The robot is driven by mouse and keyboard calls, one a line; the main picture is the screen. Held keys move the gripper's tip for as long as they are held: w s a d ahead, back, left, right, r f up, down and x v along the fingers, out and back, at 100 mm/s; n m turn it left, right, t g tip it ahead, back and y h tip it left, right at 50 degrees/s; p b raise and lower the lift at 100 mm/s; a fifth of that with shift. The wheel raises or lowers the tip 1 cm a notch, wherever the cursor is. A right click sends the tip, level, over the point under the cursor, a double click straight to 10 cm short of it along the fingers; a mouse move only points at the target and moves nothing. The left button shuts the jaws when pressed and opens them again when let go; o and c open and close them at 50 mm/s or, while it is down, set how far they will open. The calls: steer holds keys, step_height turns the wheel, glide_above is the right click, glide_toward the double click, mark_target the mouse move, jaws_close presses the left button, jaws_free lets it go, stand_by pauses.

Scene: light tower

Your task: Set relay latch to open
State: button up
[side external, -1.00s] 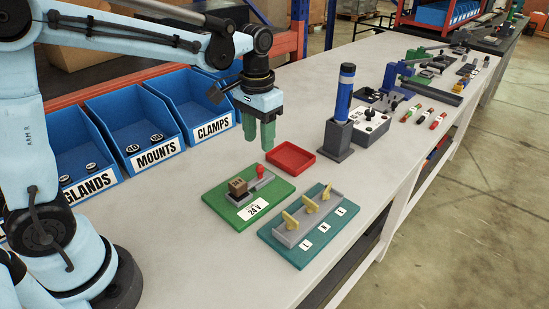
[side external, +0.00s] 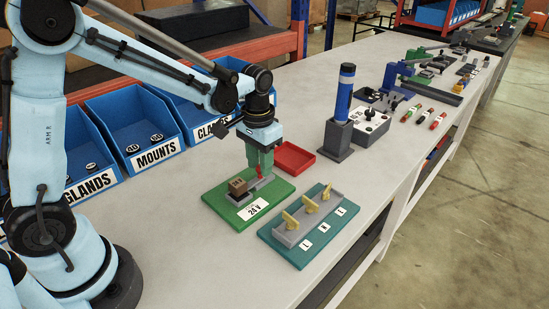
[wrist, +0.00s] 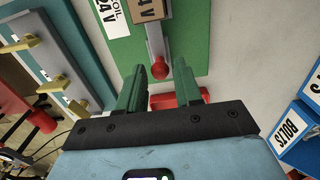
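The relay sits on a green board (side external: 222,212) with a white 24 V label (side external: 253,209). It has a brown block (side external: 237,187) on a grey base, also in the wrist view (wrist: 147,9). The latch is a grey lever with a red knob (wrist: 160,69). My gripper (side external: 262,168) is low over the lever end of the board. In the wrist view my gripper (wrist: 159,72) has its two green fingers apart, with the red knob between their tips in the picture and a gap on each side. In the side view the fingers partly hide the knob.
A red tray (side external: 311,168) lies just behind the board. A teal board (side external: 291,256) with several yellow levers is at the front right. A blue cylinder (side external: 345,88) stands in a dark holder further back. Blue bins (side external: 133,118) line the left.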

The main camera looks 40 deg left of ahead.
jaws_close()
steer(key=shift+w, duration=1.4)
steer(key=shift+o, duration=1.4)
jaws_free()
steer(key=shift+s+r, duration=0.1)
step_height(320, 180, up, 12)
